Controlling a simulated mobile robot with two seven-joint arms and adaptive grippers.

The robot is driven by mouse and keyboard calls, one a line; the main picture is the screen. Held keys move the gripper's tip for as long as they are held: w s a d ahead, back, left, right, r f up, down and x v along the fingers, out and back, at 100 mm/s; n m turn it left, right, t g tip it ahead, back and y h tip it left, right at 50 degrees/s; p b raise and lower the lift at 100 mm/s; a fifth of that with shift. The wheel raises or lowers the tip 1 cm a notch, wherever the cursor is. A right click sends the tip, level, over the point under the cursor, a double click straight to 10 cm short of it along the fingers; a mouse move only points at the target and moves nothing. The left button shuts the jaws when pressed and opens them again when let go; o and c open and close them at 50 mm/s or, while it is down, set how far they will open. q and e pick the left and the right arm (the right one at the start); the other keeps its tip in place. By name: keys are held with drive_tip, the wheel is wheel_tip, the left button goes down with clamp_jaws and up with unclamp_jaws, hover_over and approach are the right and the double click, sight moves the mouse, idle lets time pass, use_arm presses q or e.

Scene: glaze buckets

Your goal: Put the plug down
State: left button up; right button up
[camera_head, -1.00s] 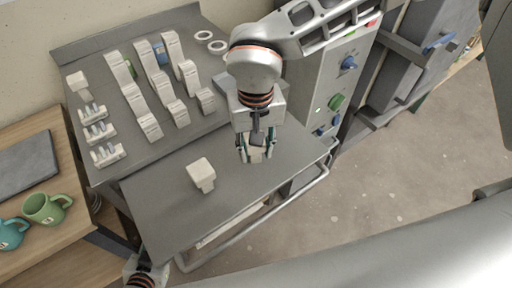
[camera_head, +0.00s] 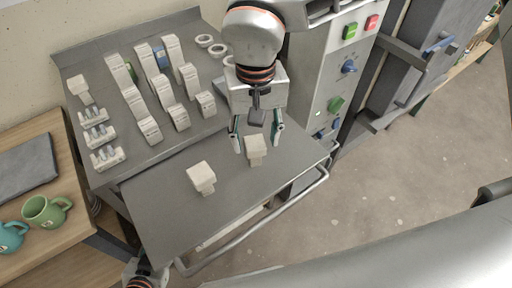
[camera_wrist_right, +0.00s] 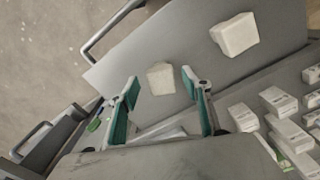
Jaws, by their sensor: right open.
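A cream plug (camera_head: 256,147) stands on the grey lower shelf (camera_head: 160,215) of the bench. My right gripper (camera_head: 256,138) is open above it, its fingers spread apart on either side and clear of the plug. In the right wrist view the plug (camera_wrist_right: 161,78) shows beyond the open fingertips (camera_wrist_right: 163,82), with nothing held between them. A second cream plug (camera_head: 202,176) stands on the same shelf to the left; it also shows in the wrist view (camera_wrist_right: 235,34). My left gripper (camera_head: 142,277) is only partly visible at the bottom edge, and its fingers are unclear.
Several cream blocks and rings stand on the raised panel (camera_head: 75,62) behind. A control cabinet (camera_head: 318,85) with coloured buttons is at the right. A rail (camera_head: 255,230) runs along the shelf front. Mugs (camera_head: 46,211) stand on a wooden table. The shelf's left part is bare.

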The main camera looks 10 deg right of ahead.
wheel_tip(320, 180, up, 6)
drive_tip(key=shift+r, duration=0.15)
drive_tip(key=shift+s, duration=0.1)
idle(0.5)
